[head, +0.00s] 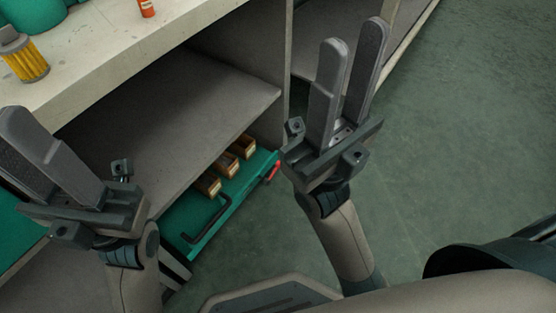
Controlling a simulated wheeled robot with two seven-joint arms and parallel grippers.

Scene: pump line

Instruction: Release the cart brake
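A green tray-like surface (237,203) juts out under the grey shelf, low down between my two arms. I cannot tell if it is the cart. A small red lever-like piece (273,171) sits at its right edge, left of my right gripper's base. A black bar handle (211,221) is on its front part. My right gripper (356,33) is open and empty, pointing up the picture, with a gap between its fingers. My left gripper (20,115) is at the left edge, apart from the green surface; its fingers overlap in view. No clearly marked brake shows.
Several small brown bins (228,165) stand on the green surface. A pale bench top (110,50) above holds a yellow filter-like cylinder (24,58) and an orange container (146,8). The green floor (460,130) at right is clear.

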